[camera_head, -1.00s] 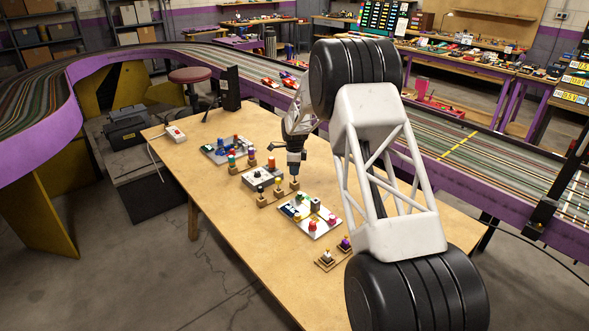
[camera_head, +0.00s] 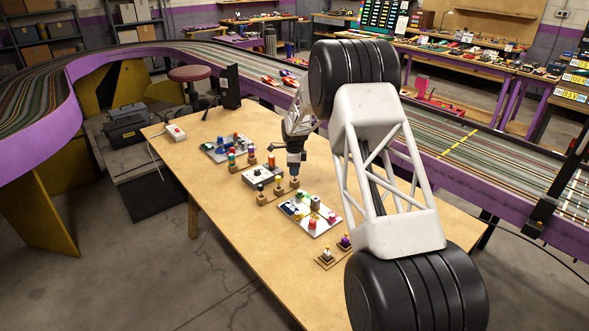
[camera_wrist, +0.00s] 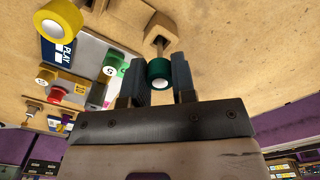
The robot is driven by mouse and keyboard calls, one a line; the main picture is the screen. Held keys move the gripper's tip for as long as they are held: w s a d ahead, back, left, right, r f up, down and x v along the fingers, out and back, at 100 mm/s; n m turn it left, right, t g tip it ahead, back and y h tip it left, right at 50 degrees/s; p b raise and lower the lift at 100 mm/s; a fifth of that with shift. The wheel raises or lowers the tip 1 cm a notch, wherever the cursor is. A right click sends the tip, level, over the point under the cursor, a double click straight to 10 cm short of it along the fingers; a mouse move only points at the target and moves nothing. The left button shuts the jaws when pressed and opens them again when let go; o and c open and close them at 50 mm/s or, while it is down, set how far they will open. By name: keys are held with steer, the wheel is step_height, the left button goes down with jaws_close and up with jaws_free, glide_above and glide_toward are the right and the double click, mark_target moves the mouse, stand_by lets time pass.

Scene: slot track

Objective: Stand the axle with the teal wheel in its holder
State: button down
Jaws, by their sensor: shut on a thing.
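The teal wheel (camera_wrist: 159,73) shows in the wrist view between the two fingers of my gripper (camera_wrist: 157,82), which is shut on it. Its axle is mostly hidden from this camera. A tan wooden holder block (camera_wrist: 157,36) lies just beyond the wheel; I cannot tell whether the axle is in it. The teal wheel cannot be made out there.
A yellow wheel (camera_wrist: 58,25) stands close by in the wrist view, with a green wheel (camera_wrist: 123,68) near the left finger. A white tray (camera_head: 310,215) with several coloured pieces lies nearer, a grey box (camera_head: 262,177) beside the row. The table's left front is clear.

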steer(key=shift+f, duration=0.1)
stand_by(0.3)
steer(key=c, duration=0.8)
jaws_free()
steer(key=shift+c, duration=0.2)
steer(key=shift+r, duration=3.9)
